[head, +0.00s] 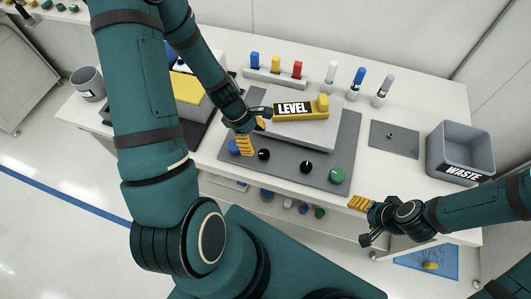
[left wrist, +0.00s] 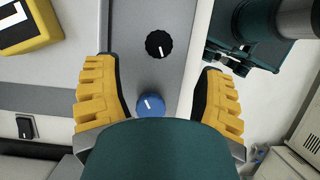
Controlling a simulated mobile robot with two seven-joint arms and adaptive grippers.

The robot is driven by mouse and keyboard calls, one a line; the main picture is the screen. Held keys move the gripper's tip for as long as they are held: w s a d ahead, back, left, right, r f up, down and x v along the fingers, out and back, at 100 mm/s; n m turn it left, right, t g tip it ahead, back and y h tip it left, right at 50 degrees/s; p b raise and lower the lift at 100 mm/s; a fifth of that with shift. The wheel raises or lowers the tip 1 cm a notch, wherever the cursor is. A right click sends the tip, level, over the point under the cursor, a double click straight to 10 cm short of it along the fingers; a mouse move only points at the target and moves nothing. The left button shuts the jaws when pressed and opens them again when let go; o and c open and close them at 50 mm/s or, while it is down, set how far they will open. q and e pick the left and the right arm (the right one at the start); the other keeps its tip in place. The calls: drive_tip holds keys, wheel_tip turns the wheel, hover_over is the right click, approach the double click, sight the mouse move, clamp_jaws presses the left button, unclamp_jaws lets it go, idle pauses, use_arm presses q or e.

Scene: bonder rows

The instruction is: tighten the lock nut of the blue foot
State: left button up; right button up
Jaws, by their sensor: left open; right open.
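A round blue knob (head: 234,146) with a white mark sits at the left end of a row on the dark grey mat (head: 215,155). It also shows in the left wrist view (left wrist: 151,103), between my left fingers and apart from both. No separate lock nut can be made out. My left gripper (head: 252,134) is open, its yellow fingers beside the blue knob. The row continues with a black knob (head: 264,155), another black knob (head: 305,167) and a green knob (head: 337,175). My right gripper (head: 361,203) is open and empty near the table's front edge.
A yellow block marked LEVEL (head: 292,109) lies on a light grey plate (head: 318,139) behind the knobs. A grey WASTE bin (head: 462,151) stands at the right. A dark plate (head: 393,139) lies right of the mat.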

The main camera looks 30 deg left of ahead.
sight(265, 154)
use_arm(q)
drive_tip(key=b+x, duration=0.1)
drive_tip(key=x, duration=0.7)
drive_tip(key=shift+f, duration=0.2)
drive_tip(key=c, duration=1.2)
